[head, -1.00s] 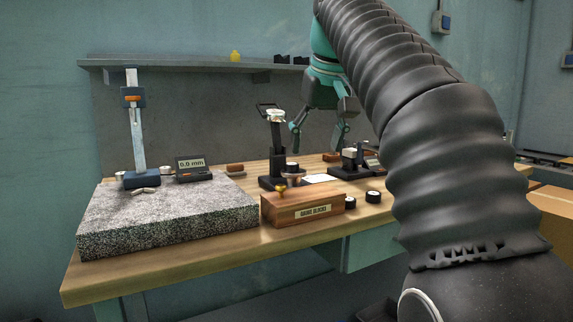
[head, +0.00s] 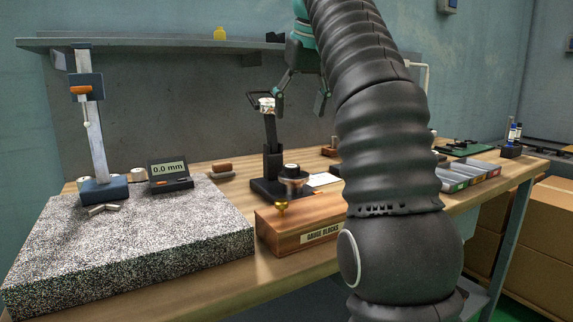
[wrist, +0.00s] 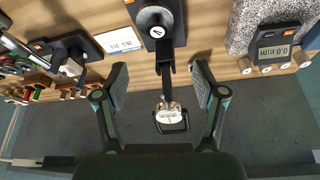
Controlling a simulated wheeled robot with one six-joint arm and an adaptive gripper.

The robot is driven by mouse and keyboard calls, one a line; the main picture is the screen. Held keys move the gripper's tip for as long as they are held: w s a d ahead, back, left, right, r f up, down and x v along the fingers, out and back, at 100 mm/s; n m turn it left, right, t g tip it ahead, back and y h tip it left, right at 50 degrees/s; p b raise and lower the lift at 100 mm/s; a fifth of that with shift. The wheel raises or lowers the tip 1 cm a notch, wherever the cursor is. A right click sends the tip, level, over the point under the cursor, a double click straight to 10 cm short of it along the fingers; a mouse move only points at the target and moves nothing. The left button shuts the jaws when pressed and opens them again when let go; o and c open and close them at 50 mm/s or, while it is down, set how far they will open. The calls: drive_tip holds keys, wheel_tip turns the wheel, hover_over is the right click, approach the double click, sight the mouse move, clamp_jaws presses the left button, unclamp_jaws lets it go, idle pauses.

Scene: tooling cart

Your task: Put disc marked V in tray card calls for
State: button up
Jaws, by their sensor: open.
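My gripper (head: 303,100) is open and empty, above the back of the bench. In the wrist view its two fingers (wrist: 160,78) stand apart on either side of the black post of a dial-gauge stand (head: 271,140). A dark-rimmed round piece with a pale top (wrist: 155,20) sits on that stand's base; its small mark is too blurred to read. I cannot tell which disc bears the V. A white card (head: 322,180) lies beside the stand; in the wrist view the card (wrist: 121,40) shows unreadable print. Small grey trays with coloured labels (head: 470,176) stand at the right.
A wooden gauge-block box (head: 300,226) sits at the front. A granite plate (head: 130,250) at left carries a height stand (head: 92,140) and a 0.0 mm readout (head: 170,175). My arm hides part of the bench. A shelf (head: 150,44) runs along the wall.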

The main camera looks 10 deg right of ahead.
hover_over(291, 166)
drive_tip(key=s, duration=0.3)
wheel_tip(291, 166, down, 8)
drive_tip(key=shift+w+r, duration=0.1)
drive_tip(key=shift+r, duration=0.05)
drive_tip(key=shift+b+x, duration=0.6)
drive_tip(key=shift+x, duration=2.1)
drive_tip(key=shift+w+d+r, duration=0.1)
drive_tip(key=shift+d, duration=0.1)
clamp_jaws()
